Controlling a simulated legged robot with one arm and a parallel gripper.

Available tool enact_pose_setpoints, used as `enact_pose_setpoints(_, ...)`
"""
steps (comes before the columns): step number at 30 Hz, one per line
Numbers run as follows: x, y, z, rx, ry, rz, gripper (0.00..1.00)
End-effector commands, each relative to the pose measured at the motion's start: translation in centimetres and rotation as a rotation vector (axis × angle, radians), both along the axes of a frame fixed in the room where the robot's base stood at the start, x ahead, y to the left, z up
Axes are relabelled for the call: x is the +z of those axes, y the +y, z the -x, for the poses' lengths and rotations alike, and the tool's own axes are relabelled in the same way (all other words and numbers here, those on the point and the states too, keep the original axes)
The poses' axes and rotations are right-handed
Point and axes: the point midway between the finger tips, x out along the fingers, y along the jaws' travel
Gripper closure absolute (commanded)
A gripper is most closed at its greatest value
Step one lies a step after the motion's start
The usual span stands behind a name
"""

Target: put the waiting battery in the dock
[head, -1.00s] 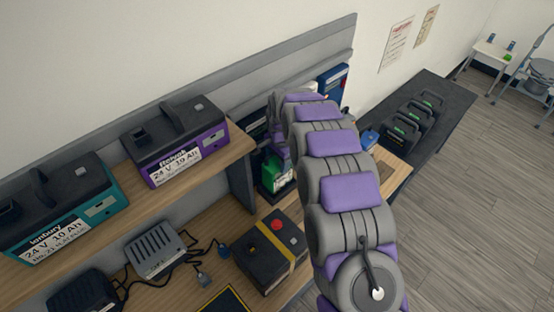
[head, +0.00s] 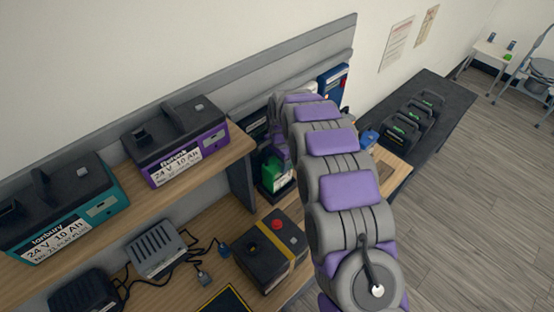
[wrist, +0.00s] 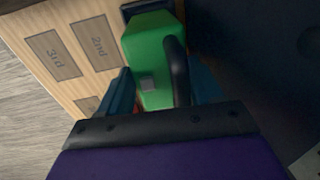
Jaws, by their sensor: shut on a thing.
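A green battery (wrist: 152,55) with a black handle (wrist: 178,70) fills the middle of the wrist view. My gripper (wrist: 160,88) is shut on it, with blue-teal fingers on both sides. In the head view, the green battery (head: 278,172) shows low behind my arm, in or against a dark holder. My gripper (head: 280,145) is mostly hidden there by the arm. In the wrist view, a dark recessed part (wrist: 143,8) lies at the battery's far end. I cannot tell whether the battery is seated in it or whether it is the dock.
A wooden panel (wrist: 80,20) carries "2nd" and "3rd" labels. A purple battery (head: 180,145) and a teal battery (head: 62,205) stand on the upper shelf. A black box with a red button (head: 270,250) and a grey charger (head: 155,250) with cables lie below. Open floor is at right.

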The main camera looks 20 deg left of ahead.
Motion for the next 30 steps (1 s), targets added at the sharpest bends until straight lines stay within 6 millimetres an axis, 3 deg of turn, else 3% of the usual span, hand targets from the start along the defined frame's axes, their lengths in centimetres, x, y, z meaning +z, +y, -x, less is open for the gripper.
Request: enact_pose_setpoints(30,-1.3,0.0,-0.1,0.000,-0.003,-0.002,1.00)
